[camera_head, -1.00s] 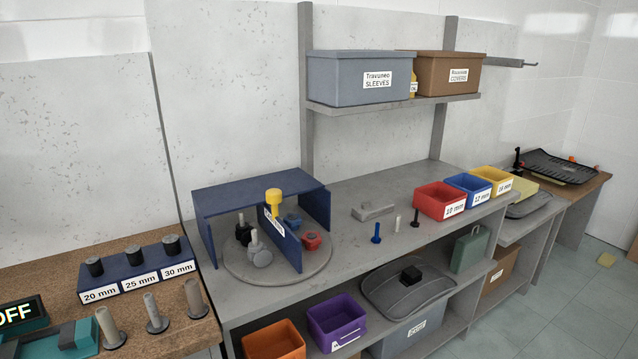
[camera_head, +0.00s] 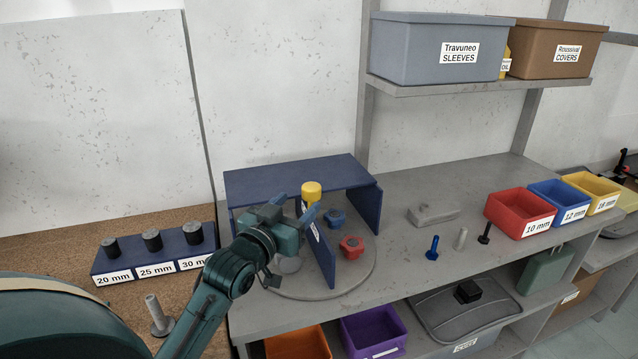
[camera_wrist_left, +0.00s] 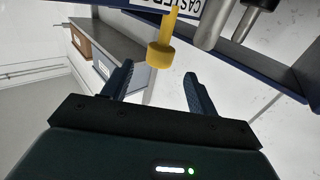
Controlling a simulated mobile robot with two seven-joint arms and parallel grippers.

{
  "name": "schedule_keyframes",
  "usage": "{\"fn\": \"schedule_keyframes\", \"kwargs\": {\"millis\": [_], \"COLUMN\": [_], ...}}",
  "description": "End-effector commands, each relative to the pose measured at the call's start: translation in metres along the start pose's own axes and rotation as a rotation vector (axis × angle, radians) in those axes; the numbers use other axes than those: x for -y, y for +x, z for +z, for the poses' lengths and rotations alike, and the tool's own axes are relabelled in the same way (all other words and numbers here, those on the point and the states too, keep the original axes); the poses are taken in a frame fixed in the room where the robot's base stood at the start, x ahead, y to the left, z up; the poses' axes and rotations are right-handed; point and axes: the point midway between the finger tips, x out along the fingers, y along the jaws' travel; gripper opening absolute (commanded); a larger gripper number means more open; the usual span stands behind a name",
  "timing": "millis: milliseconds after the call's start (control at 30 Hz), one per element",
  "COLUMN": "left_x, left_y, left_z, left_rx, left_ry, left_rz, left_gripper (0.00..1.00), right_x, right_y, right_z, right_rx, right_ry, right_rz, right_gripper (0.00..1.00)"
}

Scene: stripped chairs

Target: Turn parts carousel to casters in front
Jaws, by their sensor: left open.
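The parts carousel is a round grey disc (camera_head: 345,287) with an upright blue divider (camera_head: 322,258), partly under a blue hood (camera_head: 285,175). A yellow knob (camera_head: 311,190) stands above the divider. A label, partly readable as "CASTE", shows in the left wrist view (camera_wrist_left: 185,7). Red (camera_head: 351,247) and blue (camera_head: 335,217) knob-like parts sit right of the divider. A grey caster (camera_head: 289,265) sits on the left, mostly hidden by my arm. My left gripper (camera_head: 295,206) is open beside the yellow knob; in the wrist view the knob (camera_wrist_left: 160,55) appears between and beyond its fingertips. My right gripper is not in view.
A blue block with black pegs (camera_head: 152,240) stands on the left bench. Red (camera_head: 518,212), blue and yellow bins stand right on the grey bench, with small bolts (camera_head: 435,244) before them. A shelf with grey (camera_head: 435,50) and brown boxes hangs above.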

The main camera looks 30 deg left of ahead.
Motion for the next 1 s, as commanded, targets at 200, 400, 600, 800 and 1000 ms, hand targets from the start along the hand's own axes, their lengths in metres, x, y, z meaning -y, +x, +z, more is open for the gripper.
{"fn": "schedule_keyframes", "kwargs": {"millis": [200, 400, 600, 800, 1000], "left_x": [0.000, 0.000, 0.000, 0.000, 0.000], "left_y": [0.048, 0.076, 0.087, 0.087, 0.087], "left_z": [-0.002, -0.001, 0.000, 0.000, 0.000], "left_rx": [-0.001, 0.000, 0.001, 0.001, 0.001], "left_ry": [0.001, 0.001, 0.002, 0.002, 0.002], "left_rz": [0.000, 0.000, 0.001, 0.001, 0.001], "left_gripper": [0.59, 0.59, 0.59, 0.59, 0.46], "right_x": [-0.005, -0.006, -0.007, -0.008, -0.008], "right_y": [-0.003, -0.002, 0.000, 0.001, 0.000], "right_z": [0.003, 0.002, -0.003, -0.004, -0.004], "right_rx": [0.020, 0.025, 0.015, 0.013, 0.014], "right_ry": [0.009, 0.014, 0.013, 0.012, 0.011], "right_rz": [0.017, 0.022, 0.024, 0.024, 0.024], "right_gripper": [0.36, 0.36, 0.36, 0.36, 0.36]}}
